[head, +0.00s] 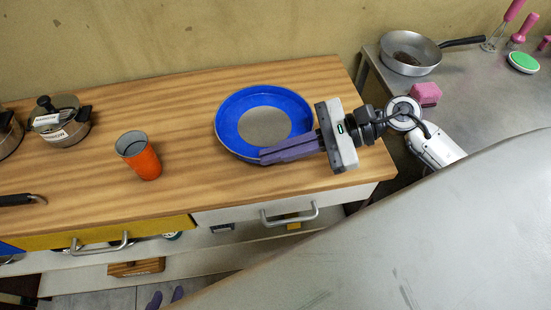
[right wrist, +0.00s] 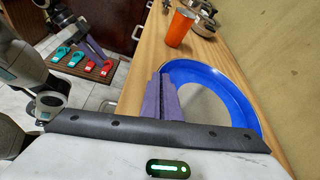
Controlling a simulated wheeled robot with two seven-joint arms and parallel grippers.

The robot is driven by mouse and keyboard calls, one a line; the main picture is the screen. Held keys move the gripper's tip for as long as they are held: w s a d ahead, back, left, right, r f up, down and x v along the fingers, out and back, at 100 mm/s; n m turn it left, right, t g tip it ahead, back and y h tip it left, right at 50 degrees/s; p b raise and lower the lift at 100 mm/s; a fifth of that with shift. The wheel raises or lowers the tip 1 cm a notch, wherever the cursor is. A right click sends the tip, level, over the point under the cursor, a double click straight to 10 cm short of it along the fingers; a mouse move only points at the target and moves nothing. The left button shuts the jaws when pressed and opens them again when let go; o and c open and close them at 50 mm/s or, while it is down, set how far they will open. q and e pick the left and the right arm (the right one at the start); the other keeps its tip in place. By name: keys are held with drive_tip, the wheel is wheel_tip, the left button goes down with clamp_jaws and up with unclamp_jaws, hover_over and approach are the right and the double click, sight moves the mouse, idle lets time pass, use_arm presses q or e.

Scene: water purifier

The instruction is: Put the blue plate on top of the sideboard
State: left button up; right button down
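The blue plate (head: 234,112), with a grey-beige centre, is over the wooden top of the sideboard (head: 190,190), right of the orange cup. It looks flat; I cannot tell whether its base fully touches the wood. My right gripper (head: 262,157) has its purple fingers close together at the plate's near right rim, seemingly pinching it. The right wrist view shows these fingers (right wrist: 164,82) against the rim of the plate (right wrist: 235,98). My left gripper (head: 166,297) is low in front of the sideboard, empty, its fingertips apart.
An orange cup (head: 139,157) and a lidded pot (head: 61,122) stand left of the plate. A grey counter at the right holds a frying pan (head: 409,55) and pink sponge (head: 426,93). Drawer handles (head: 290,216) stick out in front. A large grey surface (head: 430,240) fills the lower right.

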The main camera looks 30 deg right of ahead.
sight(276, 164)
drive_tip(key=shift+f, duration=1.6)
drive_tip(key=shift+f, duration=0.2)
drive_tip(key=c, duration=2)
unclamp_jaws()
drive_tip(key=shift+r, duration=0.2)
drive_tip(key=b+v, duration=0.1)
drive_tip(key=v, duration=1.1)
drive_tip(key=shift+s+b, duration=0.1)
drive_tip(key=shift+b, duration=0.2)
